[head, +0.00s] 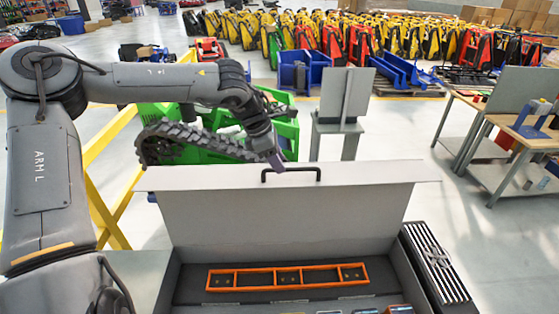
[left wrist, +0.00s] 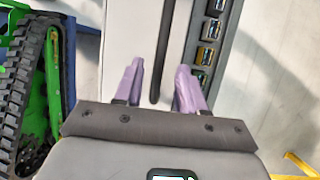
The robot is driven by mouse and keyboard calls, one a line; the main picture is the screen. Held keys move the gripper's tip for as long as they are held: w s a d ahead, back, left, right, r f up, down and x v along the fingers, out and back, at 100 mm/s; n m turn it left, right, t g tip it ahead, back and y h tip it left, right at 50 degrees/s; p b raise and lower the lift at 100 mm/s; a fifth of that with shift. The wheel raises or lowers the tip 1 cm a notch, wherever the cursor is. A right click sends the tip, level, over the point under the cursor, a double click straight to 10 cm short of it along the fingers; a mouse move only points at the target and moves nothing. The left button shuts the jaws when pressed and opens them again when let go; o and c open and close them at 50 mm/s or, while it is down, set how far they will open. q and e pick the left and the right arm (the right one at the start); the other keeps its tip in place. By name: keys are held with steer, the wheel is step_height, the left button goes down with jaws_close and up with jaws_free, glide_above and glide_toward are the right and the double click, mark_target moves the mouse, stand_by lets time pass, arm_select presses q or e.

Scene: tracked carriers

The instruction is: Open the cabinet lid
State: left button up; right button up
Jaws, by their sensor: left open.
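The cabinet (head: 408,270) stands in front of me with its grey lid (head: 290,218) raised and its inside exposed. The lid's dark handle (head: 291,172) is near the top edge. My left gripper (head: 277,163) is at the handle's left part in the head view. In the left wrist view its purple fingers (left wrist: 158,88) are apart, with a dark bar, seemingly the handle (left wrist: 164,50), showing between them. I cannot tell whether a finger touches it. My right gripper is not in view.
Inside the cabinet lie an orange frame (head: 287,277) and several small boxes (head: 398,310). A striped black item (head: 437,262) is beside the cabinet on the right. A green tracked machine (head: 205,140) and a yellow rail (head: 100,150) are behind left. A grey stand (head: 338,125) is behind the lid.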

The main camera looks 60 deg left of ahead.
arm_select(q)
steer(key=shift+x, duration=0.85)
steer(key=shift+r, duration=0.1)
jaws_close()
